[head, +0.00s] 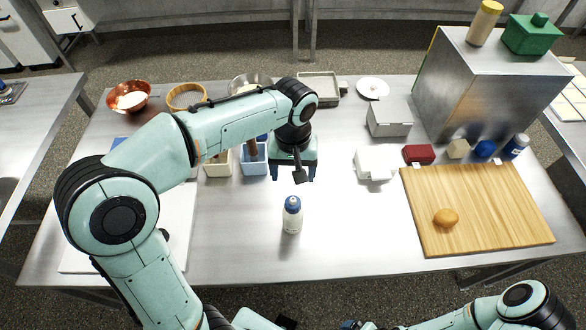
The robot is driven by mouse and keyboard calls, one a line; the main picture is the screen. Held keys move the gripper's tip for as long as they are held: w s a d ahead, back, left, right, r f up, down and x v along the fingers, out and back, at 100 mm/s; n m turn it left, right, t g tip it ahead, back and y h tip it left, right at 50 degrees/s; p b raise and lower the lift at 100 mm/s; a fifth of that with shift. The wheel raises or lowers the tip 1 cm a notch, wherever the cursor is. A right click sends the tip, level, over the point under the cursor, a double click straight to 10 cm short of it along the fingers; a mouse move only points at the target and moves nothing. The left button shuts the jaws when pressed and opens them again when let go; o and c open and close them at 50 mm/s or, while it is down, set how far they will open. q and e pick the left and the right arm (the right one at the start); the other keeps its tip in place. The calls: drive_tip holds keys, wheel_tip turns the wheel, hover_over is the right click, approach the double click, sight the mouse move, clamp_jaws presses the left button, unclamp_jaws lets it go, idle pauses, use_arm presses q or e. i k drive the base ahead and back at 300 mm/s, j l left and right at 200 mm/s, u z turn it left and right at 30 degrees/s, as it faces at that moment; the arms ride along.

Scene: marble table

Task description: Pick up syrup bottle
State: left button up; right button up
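A small whitish bottle with a blue cap (292,215) stands upright on the metal table, near its front middle. It is the likely syrup bottle, but I cannot read a label. My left gripper (294,176) points down just behind and above the bottle in the picture, with its fingers apart and nothing between them. It does not appear to touch the bottle. My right arm is at the bottom right edge, away from the bottle. The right gripper (352,325) is mostly cut off by the bottom edge, so its state is unclear.
A cutting board (490,205) with a bun (446,217) lies right, and a white box (375,163) nearer the middle. A large metal box (480,80) stands at back right. Table around the bottle is clear.

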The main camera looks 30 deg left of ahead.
sight(292, 223)
drive_tip(key=k, duration=1)
